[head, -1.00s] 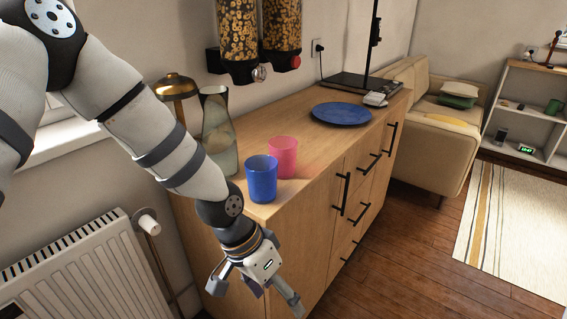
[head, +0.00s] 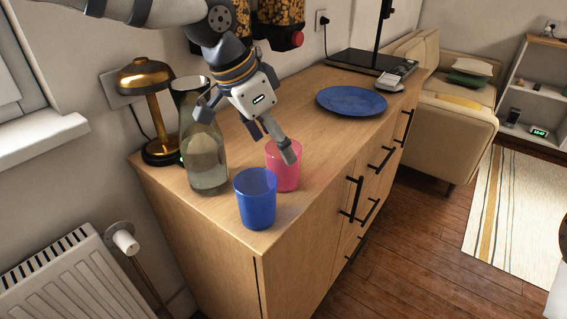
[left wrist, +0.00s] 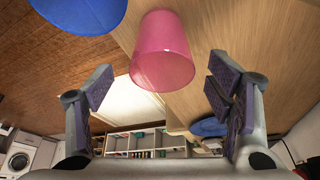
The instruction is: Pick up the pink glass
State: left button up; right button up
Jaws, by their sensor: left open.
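The pink glass (head: 284,176) stands upright on the wooden sideboard (head: 330,125), behind and to the right of the blue glass (head: 256,200). My left gripper (head: 246,134) is open and empty above the sideboard, and one finger overlaps the pink glass's upper part in the head view. In the left wrist view the pink glass (left wrist: 162,48) appears ahead, between the two spread fingers and beyond their tips. Part of the blue glass (left wrist: 85,12) shows at that view's top edge. I cannot tell whether a finger touches the pink glass. My right gripper is not in view.
A blue plate (head: 350,101) lies farther back on the sideboard. Cereal dispensers (head: 280,15) hang on the wall above. The sideboard is clear between glasses and plate.

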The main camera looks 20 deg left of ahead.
pick_arm(q)
jog(key=x, duration=0.3)
jog(key=shift+s, duration=0.15)
jog(key=x, duration=0.2)
jog(key=b+x, duration=0.1)
jog(key=x, duration=0.2)
jog(key=shift+w+d+r, duration=0.1)
jog(key=shift+w+d, duration=0.05)
jog(key=shift+w, duration=0.25)
jog(key=shift+r, duration=0.1)
jog(key=c, duration=1.4)
